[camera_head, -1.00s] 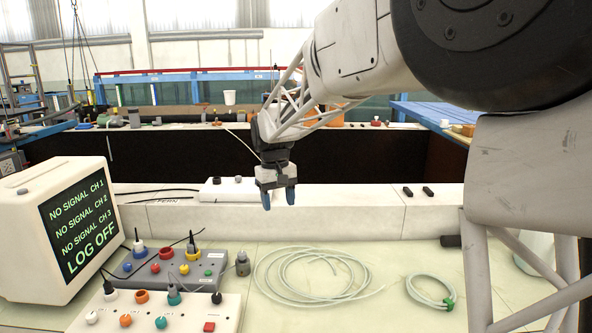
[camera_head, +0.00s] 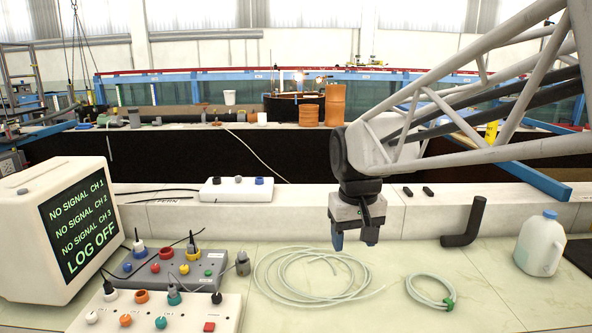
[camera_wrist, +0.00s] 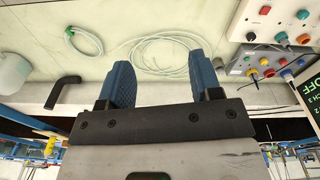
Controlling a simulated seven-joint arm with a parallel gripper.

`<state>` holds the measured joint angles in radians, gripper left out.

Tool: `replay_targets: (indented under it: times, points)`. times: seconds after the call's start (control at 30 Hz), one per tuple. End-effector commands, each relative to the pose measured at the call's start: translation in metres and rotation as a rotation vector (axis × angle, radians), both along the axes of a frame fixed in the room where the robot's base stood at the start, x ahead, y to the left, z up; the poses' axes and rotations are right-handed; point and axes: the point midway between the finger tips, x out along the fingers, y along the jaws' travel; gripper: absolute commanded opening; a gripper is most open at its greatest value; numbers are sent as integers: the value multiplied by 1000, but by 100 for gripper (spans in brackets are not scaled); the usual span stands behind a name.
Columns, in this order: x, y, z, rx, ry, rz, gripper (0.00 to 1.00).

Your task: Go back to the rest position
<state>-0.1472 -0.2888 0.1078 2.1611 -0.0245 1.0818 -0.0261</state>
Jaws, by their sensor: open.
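My gripper (camera_head: 355,240) hangs above the far part of the pale bench, over the back right of the large coil of clear tubing (camera_head: 312,275). Its blue fingertips are apart with nothing between them. In the wrist view my gripper (camera_wrist: 162,84) also shows open and empty, with the large tubing coil (camera_wrist: 165,55) beyond the fingertips. No rest position is marked in these frames.
A monitor (camera_head: 75,225), a grey control box (camera_head: 175,270) and a white control box (camera_head: 160,312) fill the left. A small tubing coil (camera_head: 430,291), black elbow pipe (camera_head: 465,225) and white jug (camera_head: 540,243) are at right. The front middle bench is clear.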

Motion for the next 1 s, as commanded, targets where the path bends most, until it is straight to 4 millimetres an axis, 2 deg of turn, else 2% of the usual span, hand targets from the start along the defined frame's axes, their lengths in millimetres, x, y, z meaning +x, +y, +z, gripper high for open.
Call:
replay_targets:
  times: [0.03,0.3,0.7,0.9,1.0]
  points:
    - [-13,-6,-1,3,-10,-12,58]
    - [-74,-34,-16,13,-55,-73,58]
    - [-160,-64,-49,27,-123,-162,58]
    - [-188,-71,-64,30,-145,-191,58]
    - [-194,-73,-68,31,-150,-199,58]
